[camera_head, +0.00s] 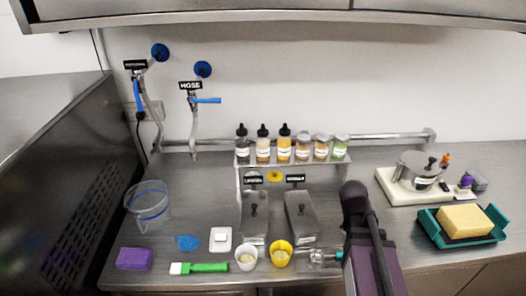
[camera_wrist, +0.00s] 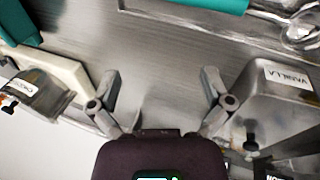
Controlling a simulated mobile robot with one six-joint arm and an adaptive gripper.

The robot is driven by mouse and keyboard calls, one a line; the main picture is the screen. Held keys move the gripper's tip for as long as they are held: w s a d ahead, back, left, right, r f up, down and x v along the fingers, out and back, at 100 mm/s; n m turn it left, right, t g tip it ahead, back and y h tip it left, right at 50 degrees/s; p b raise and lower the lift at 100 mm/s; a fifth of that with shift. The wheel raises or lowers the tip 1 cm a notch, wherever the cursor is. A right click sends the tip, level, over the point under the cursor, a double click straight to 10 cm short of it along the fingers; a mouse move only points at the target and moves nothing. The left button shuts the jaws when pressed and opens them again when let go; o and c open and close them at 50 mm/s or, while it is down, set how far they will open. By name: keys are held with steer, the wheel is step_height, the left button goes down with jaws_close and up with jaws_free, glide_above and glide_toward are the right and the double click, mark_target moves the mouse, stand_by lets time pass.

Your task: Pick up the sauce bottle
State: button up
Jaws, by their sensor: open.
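Several small bottles stand in a row on a raised shelf in the head view. Three have black pointed caps: a dark one (camera_head: 242,148), a brown one (camera_head: 263,148) and a yellow one (camera_head: 284,149). I cannot tell for sure which is the sauce bottle. The wrist view shows none of them clearly. My gripper (camera_wrist: 160,92) is open and empty, its two fingers spread above bare steel counter. In the head view my dark arm is right of the shelf, and its fingers cannot be made out.
A steel container labelled vanilla (camera_wrist: 285,105) is close to the right finger. A white board (camera_head: 392,184) with a steel pot (camera_head: 414,172) and a teal tray (camera_head: 429,228) with a yellow block (camera_head: 465,220) lie right.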

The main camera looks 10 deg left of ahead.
steer(key=w+a+n+t+h+b, duration=0.35)
steer(key=w+a+n+t, duration=0.2)
steer(key=w+n, duration=0.3)
steer(key=n+t+y+b, duration=0.6)
steer(key=n+t+b, duration=0.3)
steer(key=n, duration=1.3)
glide_toward(261, 152)
steer(key=shift+w+f+t+p, duration=0.2)
steer(key=shift+f+t+p, duration=0.3)
steer(key=shift+f+t, duration=0.15)
steer(key=shift+r, duration=0.1)
steer(key=shift+w+d, duration=0.1)
steer(key=shift+w+d, duration=0.1)
steer(key=shift+w, duration=4.15)
